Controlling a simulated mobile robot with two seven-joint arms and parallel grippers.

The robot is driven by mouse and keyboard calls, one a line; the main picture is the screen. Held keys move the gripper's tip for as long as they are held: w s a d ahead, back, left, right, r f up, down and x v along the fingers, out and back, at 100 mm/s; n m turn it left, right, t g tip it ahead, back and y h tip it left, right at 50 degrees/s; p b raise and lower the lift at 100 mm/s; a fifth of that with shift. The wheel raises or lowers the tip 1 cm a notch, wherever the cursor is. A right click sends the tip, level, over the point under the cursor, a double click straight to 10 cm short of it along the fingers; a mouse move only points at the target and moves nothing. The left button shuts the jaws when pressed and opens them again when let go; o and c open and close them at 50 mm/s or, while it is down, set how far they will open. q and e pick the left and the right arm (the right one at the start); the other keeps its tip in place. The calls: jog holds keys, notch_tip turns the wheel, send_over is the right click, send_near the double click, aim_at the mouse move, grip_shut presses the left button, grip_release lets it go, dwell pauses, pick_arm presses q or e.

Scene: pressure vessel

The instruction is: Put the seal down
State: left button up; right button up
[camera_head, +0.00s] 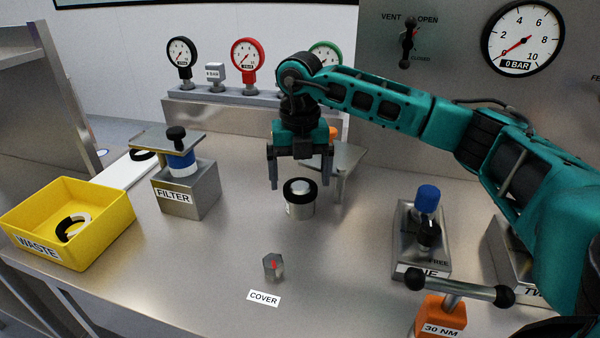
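A black ring, which looks like the seal (299,186), lies on top of a short silver cylinder (301,209) in the middle of the table. My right gripper (299,178) points down just above it. Its two fingers are spread wider than the ring, with nothing visibly gripped between them. Another black ring (142,155) lies on a white pad (126,172) at the left. A black ring and a white ring (73,227) lie in the yellow WASTE bin (115,218). My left gripper is not in view.
The FILTER block (188,194) stands left of the cylinder. A hexagonal piece (273,266) sits by the COVER label in front. A FINE valve stand (421,240) and an orange 30 NM tool (441,312) are at the right. Gauges (247,60) line the back.

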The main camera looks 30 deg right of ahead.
notch_tip(320, 180, up, 13)
jog(key=shift+r+p, duration=0.1)
jog(key=shift+p, duration=0.5)
dwell(0.6)
